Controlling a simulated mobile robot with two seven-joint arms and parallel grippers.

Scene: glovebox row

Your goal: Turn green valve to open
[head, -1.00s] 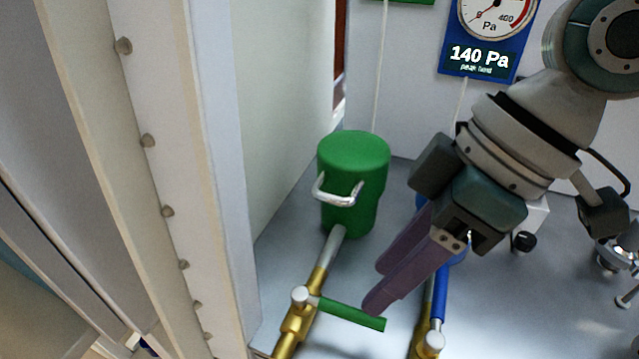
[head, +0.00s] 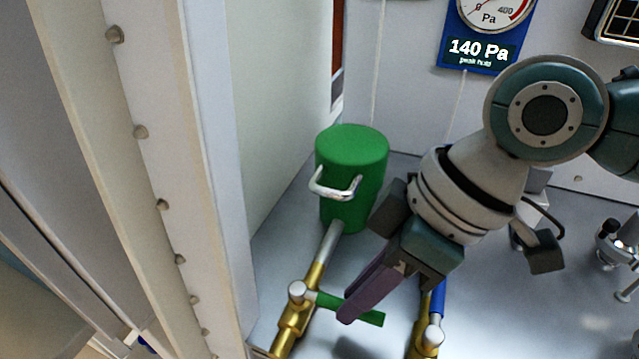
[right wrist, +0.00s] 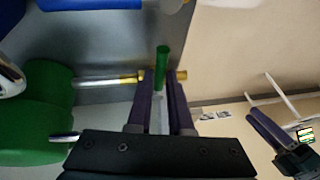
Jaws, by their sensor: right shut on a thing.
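The green valve handle (head: 369,316) is a flat bar sticking out to the right from the brass valve body (head: 292,325), across the line of its pipe. My right gripper (head: 349,313) has its purple fingers on the middle part of the handle. In the right wrist view the green handle (right wrist: 161,62) lies between the two fingers (right wrist: 161,92), and the gripper is shut on it. My left gripper (right wrist: 266,130) shows only at the right edge of the right wrist view, away from the valve; its opening is unclear.
A green canister (head: 350,180) with a metal handle stands behind the valve. A pale wall post (head: 215,180) stands at left. A gauge display (head: 480,50) reads 140 Pa.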

